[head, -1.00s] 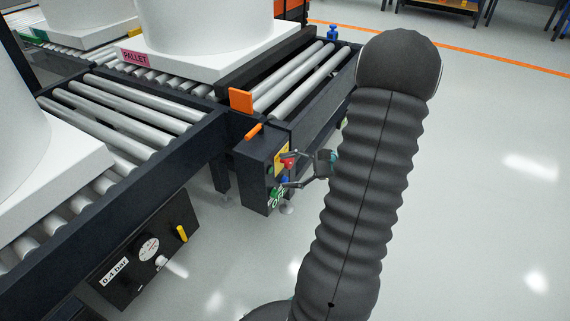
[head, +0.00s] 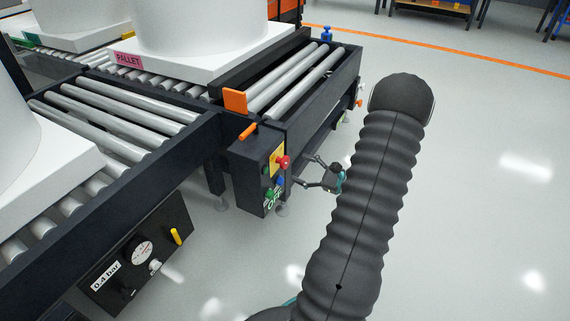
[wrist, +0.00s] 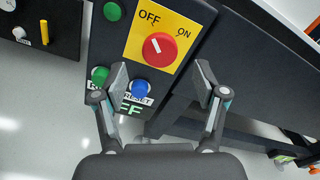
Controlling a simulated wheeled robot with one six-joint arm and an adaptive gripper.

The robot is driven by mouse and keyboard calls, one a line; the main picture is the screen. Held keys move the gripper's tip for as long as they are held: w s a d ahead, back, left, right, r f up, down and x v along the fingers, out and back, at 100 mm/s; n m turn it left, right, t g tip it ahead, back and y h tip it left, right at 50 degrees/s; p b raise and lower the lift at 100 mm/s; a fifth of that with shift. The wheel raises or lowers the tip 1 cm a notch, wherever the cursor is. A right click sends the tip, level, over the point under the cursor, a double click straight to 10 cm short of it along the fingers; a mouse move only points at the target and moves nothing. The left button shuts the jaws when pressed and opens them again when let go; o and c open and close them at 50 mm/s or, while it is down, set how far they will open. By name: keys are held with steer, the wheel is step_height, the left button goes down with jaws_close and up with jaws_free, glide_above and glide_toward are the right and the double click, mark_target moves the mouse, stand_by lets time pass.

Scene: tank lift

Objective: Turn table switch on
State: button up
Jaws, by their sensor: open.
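The table switch is a red rotary knob (wrist: 159,47) on a yellow plate (wrist: 140,25) marked OFF at left and ON at right. Its white mark points up and left, toward OFF. In the head view the red knob (head: 284,162) sticks out of the dark control box (head: 248,181) at the end of the roller table. My gripper (head: 308,170) is open and empty, just right of the box and apart from it. In the wrist view the two fingers of my gripper (wrist: 161,72) stand apart, below and to either side of the knob.
A blue RESET button (wrist: 140,89) and a green button (wrist: 100,76) sit below the knob, near the left finger. Another green button (wrist: 112,11) is at upper left. A gauge panel (head: 138,254) hangs at lower left. The floor to the right is clear.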

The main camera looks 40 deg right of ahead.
mark_target(287, 163)
steer(key=shift+x, duration=3.15)
steer(key=c, duration=1.2)
